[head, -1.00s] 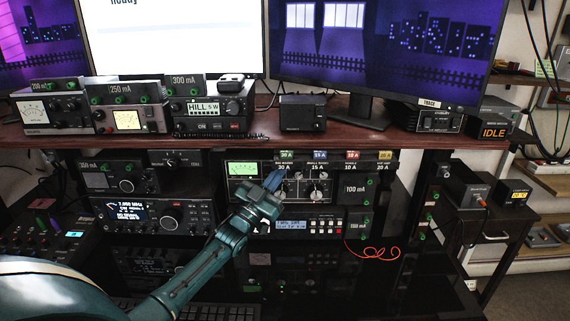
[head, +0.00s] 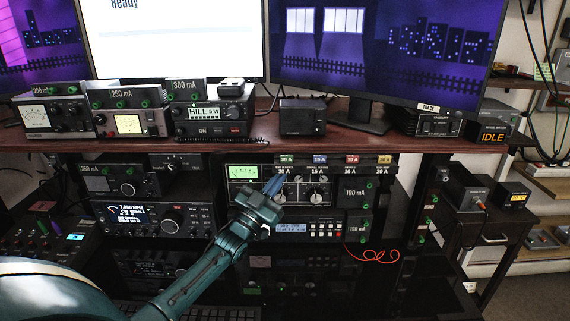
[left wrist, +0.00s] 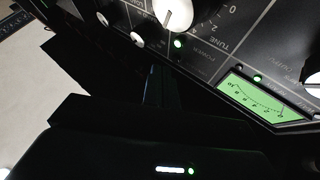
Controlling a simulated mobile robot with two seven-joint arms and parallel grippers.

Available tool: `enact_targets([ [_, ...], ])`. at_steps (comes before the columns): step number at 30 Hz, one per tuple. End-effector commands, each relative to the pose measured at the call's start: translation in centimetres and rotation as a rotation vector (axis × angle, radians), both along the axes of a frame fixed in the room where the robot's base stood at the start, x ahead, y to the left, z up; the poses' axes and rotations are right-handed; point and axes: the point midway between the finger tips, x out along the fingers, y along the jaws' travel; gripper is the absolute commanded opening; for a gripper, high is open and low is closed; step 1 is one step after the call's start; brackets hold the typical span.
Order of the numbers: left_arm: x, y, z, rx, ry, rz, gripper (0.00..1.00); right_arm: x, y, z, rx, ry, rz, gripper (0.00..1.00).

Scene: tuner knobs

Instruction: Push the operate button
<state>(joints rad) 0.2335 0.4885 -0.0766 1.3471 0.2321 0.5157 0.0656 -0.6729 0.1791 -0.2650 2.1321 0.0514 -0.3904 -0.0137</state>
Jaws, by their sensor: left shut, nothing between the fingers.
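The tuner panel (head: 300,166) is on the shelf under the desk, with a green-lit meter (head: 242,172) at its left and white knobs such as the right one (head: 316,194). My left gripper (head: 274,185) is shut and empty in front of the left part of this panel, hiding some of it. I cannot read which button is operate, nor tell whether the fingers touch the panel. My right gripper is not in view.
Below the tuner is a unit with a small display (head: 291,228) and buttons. A radio (head: 152,216) stands to the left. The desk edge (head: 330,143) overhangs the shelf. A red cable (head: 372,254) lies at the lower right.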

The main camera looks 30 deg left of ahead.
Motion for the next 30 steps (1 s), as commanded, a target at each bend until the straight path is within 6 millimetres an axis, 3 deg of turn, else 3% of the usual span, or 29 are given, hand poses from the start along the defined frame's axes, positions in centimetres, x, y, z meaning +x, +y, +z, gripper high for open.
enact_targets([
  [7,-0.2,-0.1,0.1,-0.001,0.001,0.0,0.0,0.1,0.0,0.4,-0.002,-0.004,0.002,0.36],
  [21,-4.2,-2.5,0.2,-0.003,0.003,0.0,0.0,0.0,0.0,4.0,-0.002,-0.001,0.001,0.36],
  [30,-5.1,-3.1,-0.1,0.0,0.0,0.001,0.0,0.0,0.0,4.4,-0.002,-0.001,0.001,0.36],
])
